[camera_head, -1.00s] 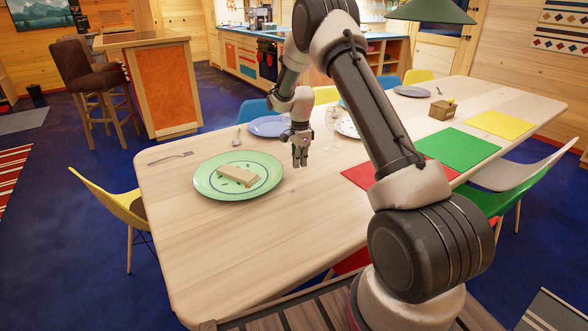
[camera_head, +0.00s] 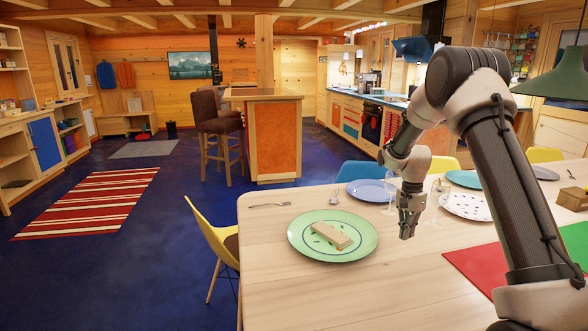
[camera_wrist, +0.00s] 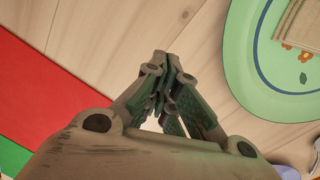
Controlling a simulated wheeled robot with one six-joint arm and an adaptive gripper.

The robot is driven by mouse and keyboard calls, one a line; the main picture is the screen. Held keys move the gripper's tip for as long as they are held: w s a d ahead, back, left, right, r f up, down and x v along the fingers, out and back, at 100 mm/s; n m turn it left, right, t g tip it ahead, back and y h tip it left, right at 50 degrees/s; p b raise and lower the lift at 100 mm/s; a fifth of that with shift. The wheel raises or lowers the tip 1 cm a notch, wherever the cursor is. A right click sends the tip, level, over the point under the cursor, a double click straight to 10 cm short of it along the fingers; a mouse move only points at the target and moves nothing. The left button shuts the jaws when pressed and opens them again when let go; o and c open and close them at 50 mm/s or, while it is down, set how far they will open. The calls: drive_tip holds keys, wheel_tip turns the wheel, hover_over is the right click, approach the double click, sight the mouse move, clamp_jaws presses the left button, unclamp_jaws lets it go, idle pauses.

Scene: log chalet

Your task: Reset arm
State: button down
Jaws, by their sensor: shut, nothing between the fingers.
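My gripper (camera_head: 409,222) is shut and empty, pointing down above the wooden dining table (camera_head: 290,290). It hangs to the right of a green plate (camera_head: 300,245) that holds a light wooden-looking block (camera_head: 331,236). In the wrist view the fingers (camera_wrist: 168,75) meet over bare tabletop, with the green plate (camera_wrist: 250,85) and the block (camera_wrist: 300,25) at the upper right.
A fork (camera_head: 270,205) lies left of the plate. A blue plate (camera_head: 371,191), a speckled white plate (camera_head: 466,207) and glassware stand behind my gripper. A red mat (camera_head: 478,268) lies to the right. A yellow chair (camera_head: 215,240) stands at the table's left side. Open floor lies beyond it.

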drive_tip(key=s+r+n+t, duration=0.2)
drive_tip(key=s+r+n, duration=0.2)
drive_tip(key=s+r, duration=0.4)
drive_tip(key=s+a+r+n+t, duration=0.1)
drive_tip(key=s+r+n+t, duration=0.1)
drive_tip(key=s+r, duration=0.7)
drive_tip(key=s+r+n+t, duration=0.1)
drive_tip(key=s+r+n, duration=0.4)
drive_tip(key=s, duration=1.5)
wheel_tip(320, 180, up, 4)
drive_tip(key=shift+a+r+n+t, duration=0.1)
drive_tip(key=shift+a+n+t, duration=0.05)
drive_tip(key=shift+n+t, duration=0.2)
